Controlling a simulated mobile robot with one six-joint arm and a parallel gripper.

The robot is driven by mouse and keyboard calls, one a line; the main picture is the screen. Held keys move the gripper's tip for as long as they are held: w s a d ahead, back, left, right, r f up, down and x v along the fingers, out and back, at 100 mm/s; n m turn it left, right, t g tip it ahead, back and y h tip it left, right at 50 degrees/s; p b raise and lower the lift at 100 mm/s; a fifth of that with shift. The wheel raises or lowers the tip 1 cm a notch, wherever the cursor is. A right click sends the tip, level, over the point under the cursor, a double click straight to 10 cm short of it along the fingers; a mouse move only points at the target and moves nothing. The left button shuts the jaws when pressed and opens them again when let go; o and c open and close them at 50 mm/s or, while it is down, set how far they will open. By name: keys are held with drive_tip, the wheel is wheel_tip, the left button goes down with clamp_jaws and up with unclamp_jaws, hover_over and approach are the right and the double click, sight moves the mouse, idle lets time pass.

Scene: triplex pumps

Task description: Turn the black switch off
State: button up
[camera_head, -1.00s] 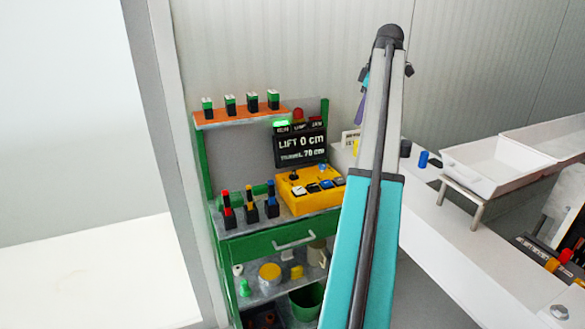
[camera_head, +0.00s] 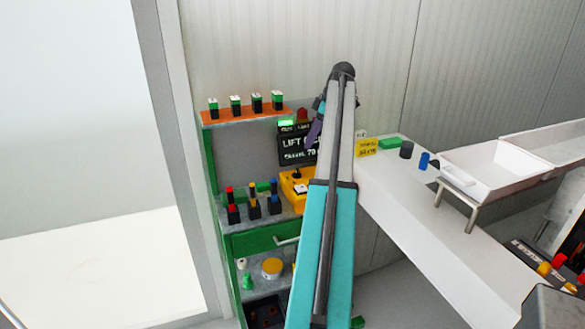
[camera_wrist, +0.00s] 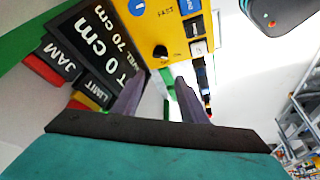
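In the wrist view, the box's yellow face (camera_wrist: 172,22) shows a black knob (camera_wrist: 160,52), a blue round button (camera_wrist: 137,7) and a column of small switches (camera_wrist: 197,28). I cannot tell for certain which control is the black switch. My gripper (camera_wrist: 161,78) has its two purple fingers apart and empty, near the box's edge. In the head view, the gripper (camera_head: 315,125) is mostly hidden behind my arm.
A black display (camera_head: 296,145) reading LIFT stands behind the box; it is close to the left finger in the wrist view (camera_wrist: 95,50). Levers with red, yellow and blue tops (camera_head: 253,204) stand left of the box. A white counter (camera_head: 410,205) extends right.

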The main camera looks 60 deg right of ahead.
drive_tip(key=shift+s+d, duration=0.2)
drive_tip(key=shift+s, duration=0.1)
drive_tip(key=shift+f, duration=0.15)
drive_tip(key=p, duration=0.3)
approach(296, 171)
drive_tip(key=x, duration=0.8)
drive_tip(key=shift+d, duration=0.25)
drive_tip(key=c, duration=0.6)
drive_tip(key=shift+a+f, duration=0.15)
drive_tip(key=shift+c, duration=0.8)
